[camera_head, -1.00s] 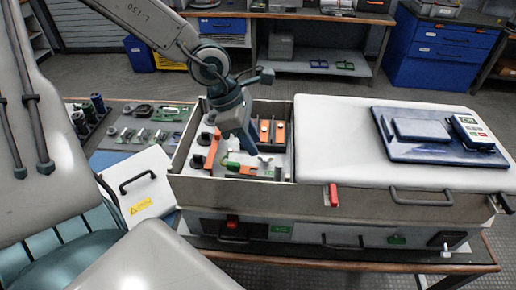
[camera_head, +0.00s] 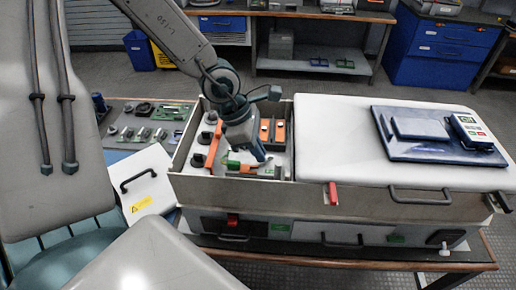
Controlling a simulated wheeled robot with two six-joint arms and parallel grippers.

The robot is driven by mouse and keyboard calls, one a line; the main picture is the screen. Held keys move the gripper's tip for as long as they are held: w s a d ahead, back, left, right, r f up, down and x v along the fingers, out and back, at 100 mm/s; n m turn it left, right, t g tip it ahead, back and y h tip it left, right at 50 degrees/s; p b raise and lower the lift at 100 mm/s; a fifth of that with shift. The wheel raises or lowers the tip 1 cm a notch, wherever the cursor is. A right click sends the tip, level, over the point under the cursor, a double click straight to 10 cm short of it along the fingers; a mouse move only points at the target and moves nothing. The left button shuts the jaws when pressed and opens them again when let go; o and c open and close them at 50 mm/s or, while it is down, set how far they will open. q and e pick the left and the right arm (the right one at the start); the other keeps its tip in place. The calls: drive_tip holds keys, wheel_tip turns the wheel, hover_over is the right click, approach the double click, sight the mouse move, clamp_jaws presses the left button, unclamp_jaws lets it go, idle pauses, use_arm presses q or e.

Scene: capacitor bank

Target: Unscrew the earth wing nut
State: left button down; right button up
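The open grey capacitor bank box (camera_head: 183,152) stands on the bench, with orange bars, dark round terminals and a green part (camera_head: 233,160) inside. My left gripper (camera_head: 259,155) reaches down into the box from above, its blue fingers pointing at the area just right of the green part. I cannot make out the earth wing nut itself; the fingers cover that spot or it is too small to tell. Whether the fingers are apart or closed does not show. My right gripper is not in view.
A white lid (camera_head: 340,130) covers the box's right part and carries a blue tray (camera_head: 430,150) with a meter (camera_head: 468,130). A white panel with a black handle (camera_head: 138,178) leans at the box's left. The box walls surround the gripper closely.

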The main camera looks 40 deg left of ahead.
use_arm(q)
drive_tip(key=shift+s, duration=0.1)
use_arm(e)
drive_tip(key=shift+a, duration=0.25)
use_arm(q)
drive_tip(key=shift+f+m+g, duration=0.1)
drive_tip(key=shift+m+g, duration=0.2)
drive_tip(key=shift+m, duration=0.3)
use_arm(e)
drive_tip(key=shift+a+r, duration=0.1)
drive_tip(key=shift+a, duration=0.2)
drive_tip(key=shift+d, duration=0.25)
use_arm(q)
drive_tip(key=c, duration=1.6)
unclamp_jaws()
drive_tip(key=shift+o, duration=0.2)
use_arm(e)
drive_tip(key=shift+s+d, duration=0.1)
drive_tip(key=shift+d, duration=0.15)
use_arm(q)
drive_tip(key=shift+w, duration=0.2)
